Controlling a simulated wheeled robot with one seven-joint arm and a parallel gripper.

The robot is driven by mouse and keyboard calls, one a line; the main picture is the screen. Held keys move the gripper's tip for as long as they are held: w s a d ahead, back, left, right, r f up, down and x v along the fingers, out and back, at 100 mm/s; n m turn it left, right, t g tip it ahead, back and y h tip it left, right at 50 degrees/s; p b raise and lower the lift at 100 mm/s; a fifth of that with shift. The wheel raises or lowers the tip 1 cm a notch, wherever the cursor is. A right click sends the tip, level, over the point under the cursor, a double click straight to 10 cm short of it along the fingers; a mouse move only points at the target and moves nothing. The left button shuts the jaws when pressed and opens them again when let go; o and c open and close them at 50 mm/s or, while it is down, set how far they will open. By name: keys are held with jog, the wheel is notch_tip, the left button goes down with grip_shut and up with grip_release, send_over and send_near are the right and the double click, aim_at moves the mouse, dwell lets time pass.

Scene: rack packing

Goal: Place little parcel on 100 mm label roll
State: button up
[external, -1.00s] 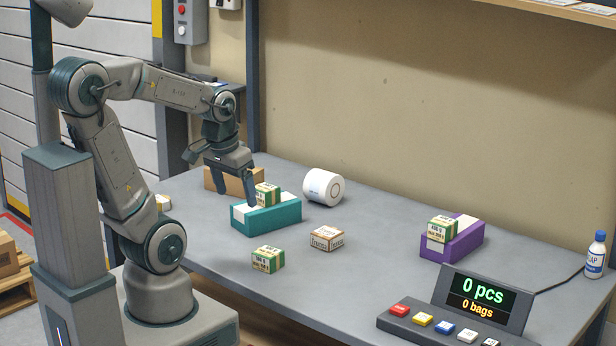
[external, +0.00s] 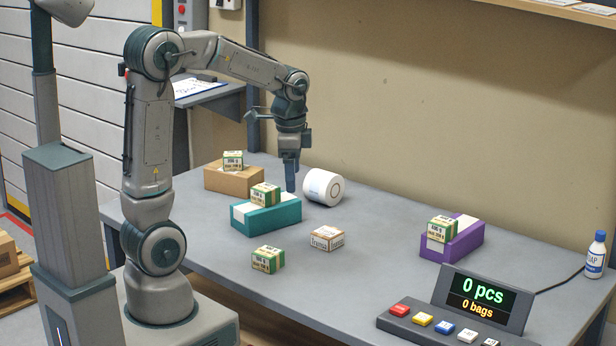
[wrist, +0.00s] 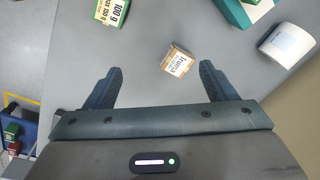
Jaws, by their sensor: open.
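The little parcel (external: 326,237), a small brown-and-white box with printed sides, sits on the table in front of the label roll. The white label roll (external: 322,187) lies on its side with its round end showing. My gripper (external: 290,188) is open and empty, pointing down, just left of the roll in the external view. In the wrist view the parcel (wrist: 178,60) shows beyond the gap between my open fingers (wrist: 158,85), apart from both.
A teal box (external: 266,214) and a tan carton (external: 234,182) each carry a small green-and-white box. A purple box (external: 452,239) at the right has one too. Another green-and-white box (external: 268,259) sits in front. A display (external: 482,300) and soap bottle (external: 595,255) stand right.

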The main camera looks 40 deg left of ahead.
jog(key=w+d+f+m+g+y, duration=0.1)
jog(key=w+d+f+m, duration=0.35)
jog(key=w+m, duration=0.35)
send_near(328, 232)
jog(key=shift+n, duration=0.3)
notch_tip(328, 232, down, 5)
jog(key=shift+w+a, duration=0.15)
jog(key=f, duration=0.3)
jog(key=a+f, duration=0.1)
jog(key=f, duration=0.1)
jog(key=shift+s, duration=0.25)
jog(key=c, duration=1.2)
jog(key=shift+o, duration=0.2)
